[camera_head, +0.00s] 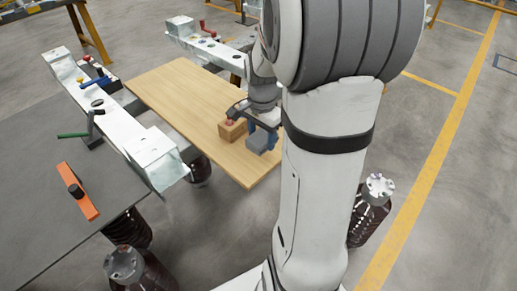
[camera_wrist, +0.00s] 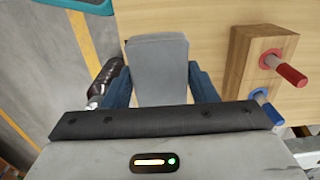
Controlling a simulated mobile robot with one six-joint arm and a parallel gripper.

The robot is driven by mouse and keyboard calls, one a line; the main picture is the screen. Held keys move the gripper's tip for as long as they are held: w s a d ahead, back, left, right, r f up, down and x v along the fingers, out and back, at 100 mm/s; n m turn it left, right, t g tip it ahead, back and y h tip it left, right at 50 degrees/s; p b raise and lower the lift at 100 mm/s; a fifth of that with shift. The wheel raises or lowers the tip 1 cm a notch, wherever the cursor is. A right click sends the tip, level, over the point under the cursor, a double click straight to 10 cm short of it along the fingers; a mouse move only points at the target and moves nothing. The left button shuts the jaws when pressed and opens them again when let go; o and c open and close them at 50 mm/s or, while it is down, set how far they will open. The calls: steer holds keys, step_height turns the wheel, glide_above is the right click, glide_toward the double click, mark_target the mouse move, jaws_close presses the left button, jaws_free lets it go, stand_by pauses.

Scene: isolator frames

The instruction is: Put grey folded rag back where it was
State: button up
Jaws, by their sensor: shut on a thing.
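The grey folded rag (camera_wrist: 158,62) is between the two blue fingers of my gripper (camera_wrist: 160,85) in the wrist view, and the fingers are shut on it. In the head view the rag (camera_head: 257,146) is a small grey block under my gripper (camera_head: 262,136), near the right edge of the wooden board (camera_head: 175,92). I cannot tell whether the rag touches the board or hangs just above it. My arm hides part of this area.
A wooden block (camera_head: 231,132) with red-handled and blue-handled tools stands close beside the rag; the red handle (camera_wrist: 290,75) is near in the wrist view. White metal frames (camera_head: 150,148) flank the board. An orange tool (camera_head: 77,190) lies on the grey table. Bare board lies left of the block.

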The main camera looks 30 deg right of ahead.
mark_target(260, 138)
step_height(260, 138, down, 4)
steer(key=shift+f+b, duration=0.15)
steer(key=shift+b, duration=0.3)
steer(key=o, duration=0.9)
step_height(260, 138, up, 12)
steer(key=p, duration=0.2)
steer(key=shift+f+p, duration=0.1)
steer(key=shift+p, duration=0.2)
steer(key=shift+s+a+r, duration=0.2)
steer(key=shift+a+r, duration=0.05)
steer(key=shift+a, duration=0.05)
steer(key=s+a+n, duration=0.3)
steer(key=a+n, duration=0.1)
steer(key=s+a+n+t, duration=0.1)
steer(key=s+a+n, duration=0.3)
steer(key=n, duration=0.1)
steer(key=s+a+f+n, duration=0.1)
steer(key=s+a+n, duration=0.3)
steer(key=n, duration=0.1)
steer(key=shift+s+t, duration=0.25)
steer(key=shift+t, duration=0.15)
